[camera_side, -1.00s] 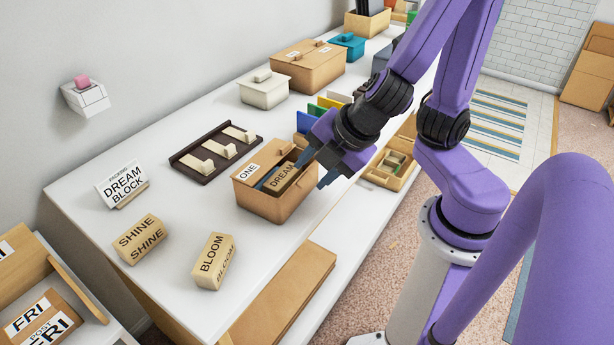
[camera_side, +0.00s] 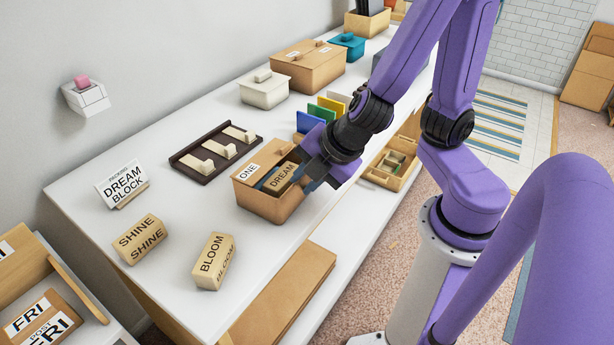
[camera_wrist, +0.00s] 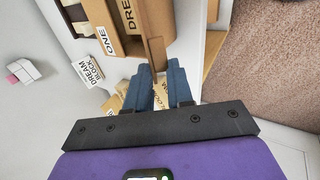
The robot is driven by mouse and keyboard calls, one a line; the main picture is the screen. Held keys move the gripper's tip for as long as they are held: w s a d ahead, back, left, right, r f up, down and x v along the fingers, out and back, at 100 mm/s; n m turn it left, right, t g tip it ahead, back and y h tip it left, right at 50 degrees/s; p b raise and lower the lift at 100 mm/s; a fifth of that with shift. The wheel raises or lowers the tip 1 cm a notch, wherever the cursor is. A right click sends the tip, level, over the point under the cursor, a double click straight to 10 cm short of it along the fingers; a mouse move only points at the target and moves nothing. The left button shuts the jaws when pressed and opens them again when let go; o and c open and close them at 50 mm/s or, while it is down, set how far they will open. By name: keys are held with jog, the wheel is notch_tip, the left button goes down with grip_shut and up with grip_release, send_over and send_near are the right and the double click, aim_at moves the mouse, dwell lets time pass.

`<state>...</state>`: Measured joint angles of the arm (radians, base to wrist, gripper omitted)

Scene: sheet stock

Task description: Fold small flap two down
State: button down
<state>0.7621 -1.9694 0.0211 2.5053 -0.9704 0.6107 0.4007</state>
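A tan open-topped box (camera_side: 268,206) stands at the table's front edge. Its flap labelled ONE (camera_side: 249,172) lies at the left end; the label also shows in the wrist view (camera_wrist: 105,41). A block marked DREAM (camera_side: 283,176) lies inside beside a blue strip. My gripper (camera_side: 314,176) is at the box's right end. In the wrist view my gripper's blue fingers (camera_wrist: 162,80) stand a small gap apart, with a narrow tan tab (camera_wrist: 156,58) at the right end of the box between their tips. It looks like small flap two, held there. The arm hides that end in the side view.
Blocks marked SHINE (camera_side: 140,239) and BLOOM (camera_side: 213,261) and a DREAM BLOCK sign (camera_side: 121,184) stand left of the box. A dark rack (camera_side: 215,152) with pale pieces lies behind it. An open wooden tray (camera_side: 392,167) is to the right.

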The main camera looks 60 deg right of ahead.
jog(key=shift+w+r, duration=0.15)
jog(key=shift+w+r+g, duration=0.3)
jog(key=shift+w+g, duration=0.25)
jog(key=shift+g, duration=0.45)
jog(key=shift+w+a+r+g, duration=0.1)
jog(key=shift+w+r+g, duration=0.1)
jog(key=shift+w+g, duration=0.35)
jog(key=shift+w+r+g, duration=0.15)
jog(key=shift+w+g, duration=0.2)
jog(key=shift+g, duration=0.4)
jog(key=w+g, duration=0.2)
jog(key=shift+r+g, duration=0.1)
jog(key=shift+g, duration=0.2)
jog(key=shift+w+a+f+g+h, duration=0.15)
jog(key=shift+w+f+g, duration=0.4)
jog(key=shift+w+g, duration=1)
jog(key=shift+w+f+g+h, duration=0.2)
jog(key=shift+w+f+g, duration=0.5)
jog(key=shift+g, duration=1.4)
jog(key=shift+w+a+f+g+h, duration=0.15)
jog(key=shift+w+f+g, duration=0.3)
jog(key=shift+w+g, duration=1.15)
jog(key=shift+s+g, duration=0.25)
